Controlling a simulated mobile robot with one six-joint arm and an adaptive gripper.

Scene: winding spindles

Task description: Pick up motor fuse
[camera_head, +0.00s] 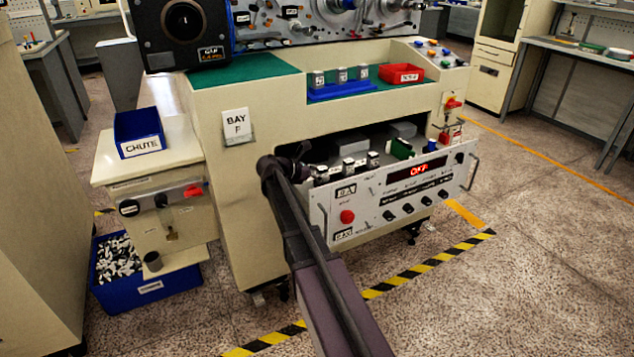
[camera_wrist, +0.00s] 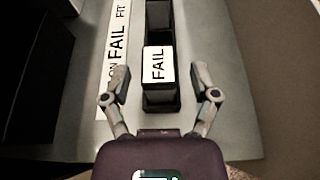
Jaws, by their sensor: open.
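A block with a white top marked FAIL (camera_wrist: 158,66) sits in a dark slot or holder in the wrist view; I take it to be the motor fuse, though no label says so. My gripper (camera_wrist: 160,78) is open, with one finger on each side of the block and visible gaps between. In the head view my gripper (camera_head: 290,168) is at the left end of the open drawer (camera_head: 395,195), beside the nearest of a row of small white-topped blocks (camera_head: 348,165). The lower part of the block is hidden in its holder.
A label strip (camera_wrist: 117,45) runs left of the slot, and an empty dark slot (camera_wrist: 158,18) lies beyond. A blue rack (camera_head: 342,90) with similar blocks and a red tray (camera_head: 401,75) stand on the shelf above. The blue CHUTE bin (camera_head: 139,133) is at the left.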

